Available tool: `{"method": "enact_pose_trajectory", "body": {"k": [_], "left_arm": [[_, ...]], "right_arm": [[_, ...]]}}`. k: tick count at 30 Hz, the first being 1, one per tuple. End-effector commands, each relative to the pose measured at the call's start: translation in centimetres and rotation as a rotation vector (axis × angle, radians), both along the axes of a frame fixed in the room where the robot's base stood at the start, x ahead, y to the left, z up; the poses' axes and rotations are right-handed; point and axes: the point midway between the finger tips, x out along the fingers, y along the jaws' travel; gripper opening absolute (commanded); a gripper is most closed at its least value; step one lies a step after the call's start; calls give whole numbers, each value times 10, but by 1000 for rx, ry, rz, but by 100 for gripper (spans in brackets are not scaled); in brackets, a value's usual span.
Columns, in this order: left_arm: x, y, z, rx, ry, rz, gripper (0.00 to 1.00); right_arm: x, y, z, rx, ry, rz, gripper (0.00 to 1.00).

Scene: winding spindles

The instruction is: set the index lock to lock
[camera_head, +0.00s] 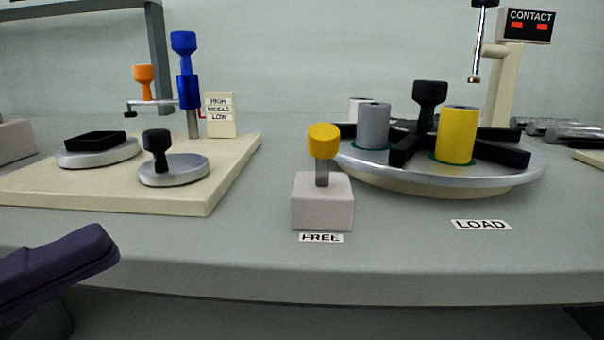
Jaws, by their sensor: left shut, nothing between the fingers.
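The index lock is a pale block with a grey stem and a yellow knob (323,141), standing at the front middle of the table. Its stem looks roughly upright. A label reading FREE (321,238) lies on the table in front of the block; no LOCK label shows. My left gripper (100,247) is a dark purple shape at the lower left, in front of the table edge. It is shut and empty, well to the left of the lock and apart from it. My right gripper is not in view.
Right of the lock is a round turntable (400,172) with grey and yellow cylinders and a black knob; a LOAD label (482,225) lies before it. Left is a cream board (110,192) with discs and a blue post (188,90). The front table strip is clear.

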Motion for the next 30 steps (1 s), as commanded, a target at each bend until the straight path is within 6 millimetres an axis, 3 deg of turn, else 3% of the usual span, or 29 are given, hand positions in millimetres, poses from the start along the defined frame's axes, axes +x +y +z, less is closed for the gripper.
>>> {"method": "enact_pose_trajectory", "body": {"k": [11,30], "left_arm": [[5,-6,3,-4,0,1,0],[73,-98,32,-5,0,2,0]], "right_arm": [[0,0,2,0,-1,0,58],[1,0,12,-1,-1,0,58]]}}
